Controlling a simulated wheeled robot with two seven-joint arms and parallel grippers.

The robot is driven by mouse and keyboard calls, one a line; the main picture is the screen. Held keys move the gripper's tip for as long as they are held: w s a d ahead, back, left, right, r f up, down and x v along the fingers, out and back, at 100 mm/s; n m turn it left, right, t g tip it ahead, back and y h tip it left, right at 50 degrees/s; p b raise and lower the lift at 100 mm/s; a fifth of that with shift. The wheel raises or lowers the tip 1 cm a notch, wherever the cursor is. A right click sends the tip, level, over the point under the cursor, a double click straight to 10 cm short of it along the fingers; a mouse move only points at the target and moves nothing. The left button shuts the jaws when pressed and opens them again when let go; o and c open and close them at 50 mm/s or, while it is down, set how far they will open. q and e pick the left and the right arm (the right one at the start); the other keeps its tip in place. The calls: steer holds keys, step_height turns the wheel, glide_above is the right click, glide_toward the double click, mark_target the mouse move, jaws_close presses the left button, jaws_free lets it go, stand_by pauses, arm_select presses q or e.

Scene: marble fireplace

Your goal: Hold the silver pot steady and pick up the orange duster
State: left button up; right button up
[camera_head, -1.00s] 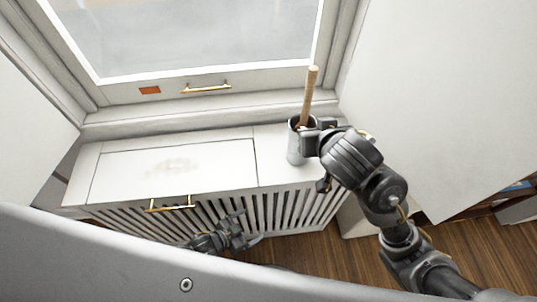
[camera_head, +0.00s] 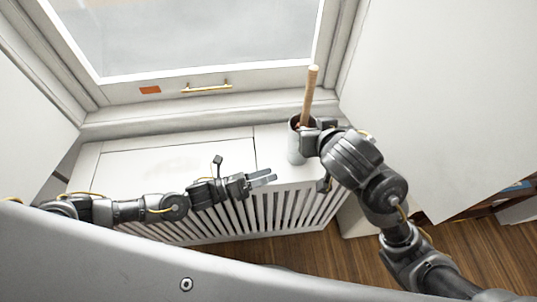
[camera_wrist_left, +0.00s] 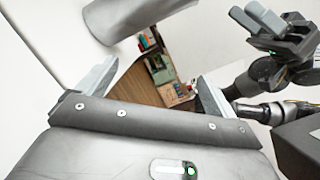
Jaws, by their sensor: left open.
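The silver pot (camera_head: 296,150) stands upright at the right end of the white cabinet top. A tan wooden handle (camera_head: 310,92), which looks like the orange duster's, rises from its mouth, leaning slightly right. The duster's head is hidden in the pot. My right gripper (camera_head: 309,139) is against the pot's right side near the rim; its fingers are largely hidden there. My left gripper (camera_head: 263,177) is open and empty, below and left of the pot, pointing right and apart from it. Its two fingers also show spread in the left wrist view (camera_wrist_left: 150,85).
The white slatted cabinet (camera_head: 130,172) stands below a window frame with a brass handle (camera_head: 207,87). A white wall (camera_head: 440,100) rises to the right. Wooden floor (camera_head: 345,262) lies below. The cabinet top left of the pot is clear.

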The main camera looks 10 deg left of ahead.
mark_target(293, 156)
arm_select(q)
steer(key=w+m, duration=0.2)
steer(key=m, duration=0.1)
steer(key=w+m+t+y, duration=0.1)
steer(key=w+m, duration=0.2)
steer(key=m, duration=0.1)
steer(key=shift+w+f, duration=0.1)
steer(key=shift+w, duration=0.2)
steer(key=shift+w+m+y, duration=0.4)
steer(key=shift+w+m, duration=0.3)
steer(key=shift+m, duration=0.3)
steer(key=x, duration=1)
steer(key=shift+w+d, duration=0.2)
steer(key=shift+w, duration=0.2)
steer(key=shift+c, duration=0.2)
steer(key=c, duration=1.1)
